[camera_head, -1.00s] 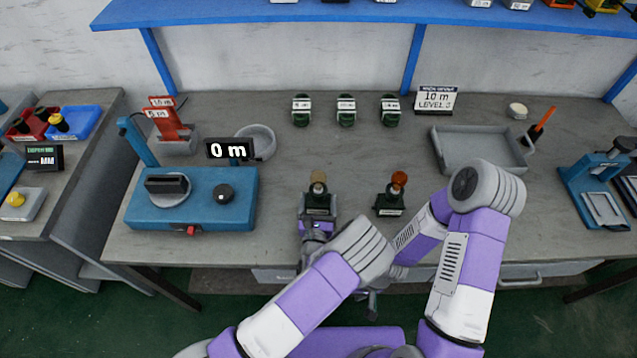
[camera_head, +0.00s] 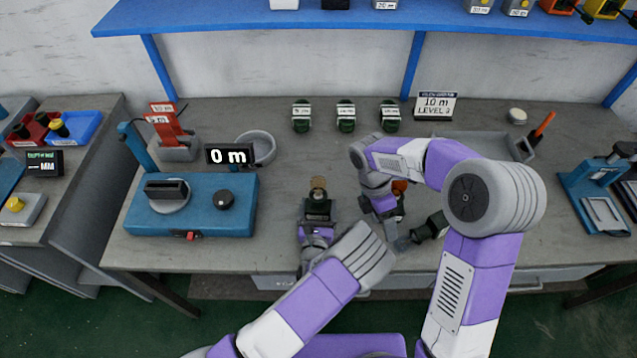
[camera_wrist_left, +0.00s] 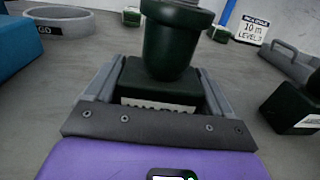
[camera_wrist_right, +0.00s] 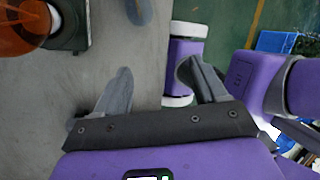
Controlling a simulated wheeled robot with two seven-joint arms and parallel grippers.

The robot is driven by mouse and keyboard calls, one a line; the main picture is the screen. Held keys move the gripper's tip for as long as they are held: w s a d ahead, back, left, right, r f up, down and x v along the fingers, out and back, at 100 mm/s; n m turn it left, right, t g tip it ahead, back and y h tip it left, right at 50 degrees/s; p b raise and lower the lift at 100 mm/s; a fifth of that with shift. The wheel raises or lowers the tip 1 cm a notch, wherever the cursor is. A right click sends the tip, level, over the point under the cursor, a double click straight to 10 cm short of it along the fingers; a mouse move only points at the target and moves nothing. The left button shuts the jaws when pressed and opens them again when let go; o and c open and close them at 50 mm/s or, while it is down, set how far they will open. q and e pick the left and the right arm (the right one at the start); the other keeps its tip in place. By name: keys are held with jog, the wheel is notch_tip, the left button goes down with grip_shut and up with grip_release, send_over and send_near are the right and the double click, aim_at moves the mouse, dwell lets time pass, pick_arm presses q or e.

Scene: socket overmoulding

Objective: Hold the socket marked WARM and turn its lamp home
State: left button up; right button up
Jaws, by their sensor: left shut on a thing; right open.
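In the head view a dark socket with a tan-topped lamp (camera_head: 318,184) stands upright on the bench. My left gripper (camera_head: 317,226) is shut on this socket (camera_head: 318,209). The left wrist view shows its dark green upper body (camera_wrist_left: 172,45) above a block between the fingers; its label is partly hidden and I cannot read it. An amber lamp (camera_head: 399,186) on a second dark socket shows behind my right wrist; it also shows in the right wrist view (camera_wrist_right: 22,22). My right gripper (camera_wrist_right: 155,72) is open and empty, beside that socket near the bench's front edge.
Several green-black sockets (camera_head: 346,117) stand at the back near a level sign (camera_head: 436,104). A blue machine (camera_head: 240,215) stands left, with a round grey dish (camera_head: 262,147) behind it. A grey tray (camera_head: 525,150) is partly hidden behind my right arm. Bench space before the back sockets is clear.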

aim_at(319, 179)
jog(key=w+a+r+t+y, duration=0.1)
jog(key=w+a+r, duration=0.2)
jog(key=a+r, duration=0.1)
jog(key=w+a+r+t+y, duration=0.1)
jog(key=w+a+r, duration=0.2)
jog(key=a+r, duration=0.2)
jog(key=w+a+r+t+y, duration=0.1)
jog(key=w+a+r, duration=0.3)
jog(key=a, duration=0.3)
jog(key=shift+w+r+t, duration=0.1)
jog(key=shift+r+t, duration=0.2)
notch_tip(319, 179, down, 12)
jog(key=shift+r, duration=0.15)
jog(key=c, duration=1.1)
jog(key=shift+o, duration=0.2)
